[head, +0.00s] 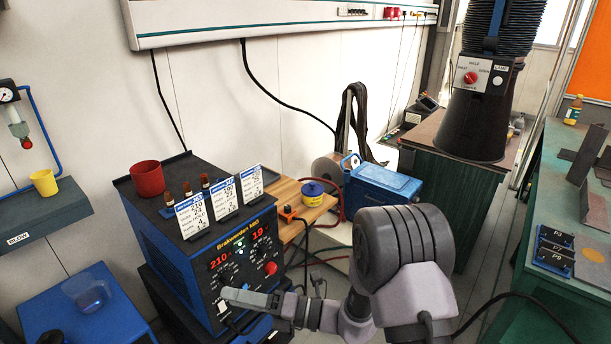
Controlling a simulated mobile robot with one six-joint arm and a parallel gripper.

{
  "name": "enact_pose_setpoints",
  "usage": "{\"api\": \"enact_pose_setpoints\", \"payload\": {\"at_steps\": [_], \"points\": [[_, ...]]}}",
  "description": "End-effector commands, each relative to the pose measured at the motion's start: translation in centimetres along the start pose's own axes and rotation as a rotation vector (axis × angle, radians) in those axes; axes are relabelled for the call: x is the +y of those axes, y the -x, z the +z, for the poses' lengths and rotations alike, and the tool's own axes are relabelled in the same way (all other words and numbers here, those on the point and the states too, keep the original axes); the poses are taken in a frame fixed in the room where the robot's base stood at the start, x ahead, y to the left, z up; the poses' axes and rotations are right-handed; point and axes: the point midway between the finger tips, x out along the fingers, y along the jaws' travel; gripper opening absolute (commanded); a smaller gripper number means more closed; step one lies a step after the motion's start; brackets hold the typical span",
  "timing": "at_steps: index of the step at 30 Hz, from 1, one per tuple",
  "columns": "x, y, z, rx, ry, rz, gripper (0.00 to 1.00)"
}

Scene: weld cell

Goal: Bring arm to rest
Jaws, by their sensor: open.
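My arm comes in from the lower right and reaches left across the front of the blue welding machine (178,262). My gripper (232,300) is open at the lower part of the machine's front panel, near its lower edge. I cannot tell whether it touches the panel. I see nothing held between the fingers, though the lower finger is hard to make out. The panel shows red digits, 210 and 19, and a red knob (270,268) just above my gripper.
On the machine stand a red cup (147,178), small brown bottles and white cards (225,197). A wooden shelf (290,230) with a yellow-blue tin (312,192) lies behind, beside a blue case (382,185). A green bench (550,215) stands right; a blue table (115,310) lower left.

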Motion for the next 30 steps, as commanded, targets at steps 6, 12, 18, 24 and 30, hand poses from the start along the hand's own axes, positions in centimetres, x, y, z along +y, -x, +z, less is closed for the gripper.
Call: {"api": "enact_pose_setpoints", "payload": {"at_steps": [6, 12, 18, 24, 30], "points": [[14.6, 6.5, -6.9, 0.657, 0.993, -0.037, 0.55], [17.8, 18.6, -9.7, 1.319, 1.841, -0.164, 0.55], [19.8, 25.8, -8.1, 1.814, 2.228, -0.271, 0.55], [20.3, 26.8, -7.7, 1.907, 2.275, -0.286, 0.55], [20.3, 26.8, -7.7, 1.902, 2.274, -0.286, 0.55]]}}
